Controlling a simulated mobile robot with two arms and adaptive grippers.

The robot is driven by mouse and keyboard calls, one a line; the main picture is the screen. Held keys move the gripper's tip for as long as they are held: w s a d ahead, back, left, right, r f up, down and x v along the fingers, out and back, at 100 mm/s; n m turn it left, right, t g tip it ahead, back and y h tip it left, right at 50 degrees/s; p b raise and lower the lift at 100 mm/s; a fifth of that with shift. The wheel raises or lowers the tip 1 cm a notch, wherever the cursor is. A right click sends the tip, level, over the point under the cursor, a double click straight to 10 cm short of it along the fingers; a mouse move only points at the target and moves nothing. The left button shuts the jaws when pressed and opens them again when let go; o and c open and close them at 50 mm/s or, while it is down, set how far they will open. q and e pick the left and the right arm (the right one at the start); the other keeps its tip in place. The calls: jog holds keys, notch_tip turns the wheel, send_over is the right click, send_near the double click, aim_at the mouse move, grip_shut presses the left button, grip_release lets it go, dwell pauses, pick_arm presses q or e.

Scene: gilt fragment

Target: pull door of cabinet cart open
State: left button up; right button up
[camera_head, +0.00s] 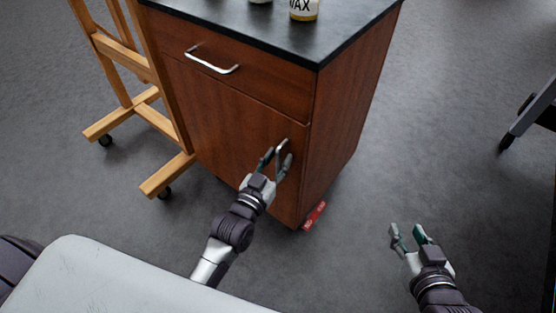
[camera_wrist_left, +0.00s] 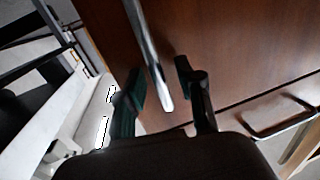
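The cabinet cart (camera_head: 345,115) is reddish-brown wood with a dark top. Its front has a drawer above a door (camera_head: 225,125), and the door is closed. The door's silver handle (camera_head: 281,147) is near its right edge; it also shows in the left wrist view (camera_wrist_left: 152,55). My left gripper (camera_head: 275,160) is at the handle. In the left wrist view its fingers (camera_wrist_left: 160,88) are apart, one on each side of the handle bar, with a gap visible. My right gripper (camera_head: 410,232) is open and empty above the floor, right of the cart.
A wooden easel (camera_head: 130,85) on casters stands close by the cart's left side. A jar (camera_head: 304,9) stands on the cart top. A red object (camera_head: 314,216) lies on the floor by the cart's base. The floor right of the cart is mostly clear.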

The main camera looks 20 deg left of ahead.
pick_arm(q)
jog(key=shift+w, duration=0.15)
jog(key=shift+c, duration=0.3)
grip_shut()
